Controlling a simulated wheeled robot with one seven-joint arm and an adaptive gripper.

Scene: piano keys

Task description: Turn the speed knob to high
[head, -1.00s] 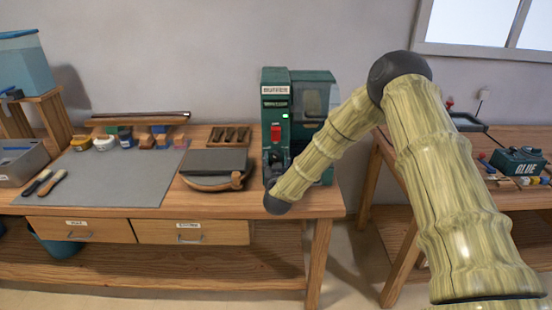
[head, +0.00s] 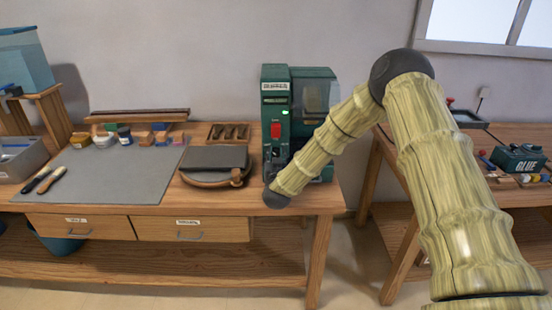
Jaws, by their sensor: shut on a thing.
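The green buffer machine (head: 275,100) stands at the right end of the wooden workbench. Its front panel has a lit green display (head: 286,113) and a red switch (head: 276,130). My arm comes in from the right, and its dark wrist sits low in front of the machine. My gripper (head: 276,162) is small and dark against the lower front panel, below the red switch. It is shut on the speed knob, which it and the wrist hide. I cannot read the knob's setting.
A grey mat (head: 110,178) with brushes (head: 45,180) lies on the bench at left. A dark flat block on a round-ended wooden board (head: 215,160) is just left of the machine. A second bench with a green glue box (head: 518,158) stands at right.

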